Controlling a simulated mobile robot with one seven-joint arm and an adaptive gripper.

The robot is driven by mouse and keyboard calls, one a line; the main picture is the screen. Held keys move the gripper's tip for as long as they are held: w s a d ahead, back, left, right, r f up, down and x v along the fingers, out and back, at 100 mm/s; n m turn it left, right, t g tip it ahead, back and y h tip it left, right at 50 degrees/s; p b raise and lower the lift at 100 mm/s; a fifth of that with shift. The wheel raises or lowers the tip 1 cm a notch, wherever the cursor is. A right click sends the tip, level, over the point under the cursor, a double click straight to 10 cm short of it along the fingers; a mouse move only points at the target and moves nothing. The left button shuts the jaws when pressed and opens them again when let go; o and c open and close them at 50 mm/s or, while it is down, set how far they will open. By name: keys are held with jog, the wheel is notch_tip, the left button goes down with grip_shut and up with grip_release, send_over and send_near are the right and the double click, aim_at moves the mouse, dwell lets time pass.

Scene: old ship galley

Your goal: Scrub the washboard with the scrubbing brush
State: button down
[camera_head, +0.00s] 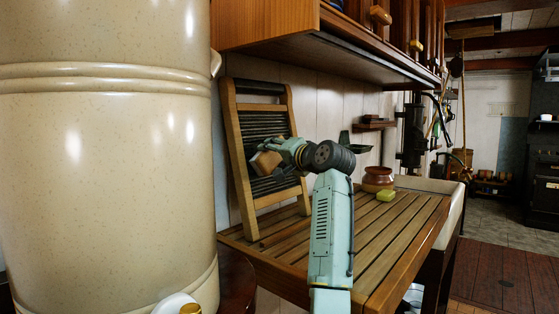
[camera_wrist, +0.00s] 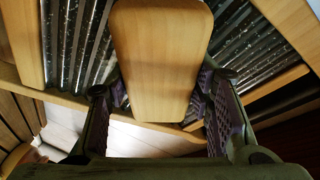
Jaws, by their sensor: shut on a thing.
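The washboard (camera_head: 262,125) leans upright against the wall on the slatted counter, with a wooden frame and dark ribbed panel. In the wrist view its ribs (camera_wrist: 85,45) fill the background. My gripper (camera_head: 276,156) is in front of the ribbed panel. It is shut on the scrubbing brush (camera_head: 265,163), whose wooden back (camera_wrist: 162,60) shows between the two fingers in the wrist view. The bristles are hidden, so I cannot tell whether they touch the ribs.
A slatted wooden counter (camera_head: 385,228) holds a brown pot (camera_head: 377,179) and a yellow-green block (camera_head: 385,195) right of my arm. A large cream container (camera_head: 110,150) stands close on the left. A wooden cabinet (camera_head: 290,30) overhangs the counter. A pale basin (camera_head: 430,184) lies beyond the pot.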

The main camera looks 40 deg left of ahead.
aim_at(266, 157)
jog(key=shift+s+a+b, duration=0.15)
jog(key=shift+s+b, duration=0.4)
jog(key=shift+s, duration=0.45)
jog(key=shift+s+a+b, duration=0.15)
jog(key=shift+s+b, duration=0.35)
jog(key=shift+s, duration=0.45)
jog(key=shift+a+r+p, duration=0.1)
jog(key=shift+r+p, duration=0.8)
jog(key=shift+p, duration=0.15)
jog(key=shift+w+r+p, duration=0.2)
jog(key=shift+w+p, duration=0.35)
jog(key=shift+p, duration=0.3)
jog(key=w+p, duration=0.2)
jog(key=shift+w+d+f+p, duration=0.15)
jog(key=shift+w+d+p, duration=0.1)
jog(key=shift+w+p, duration=0.65)
jog(key=shift+p, duration=0.2)
jog(key=shift+w+d+f, duration=0.1)
jog(key=shift+w, duration=2.75)
jog(key=shift+d+f, duration=0.1)
jog(key=shift+d, duration=0.05)
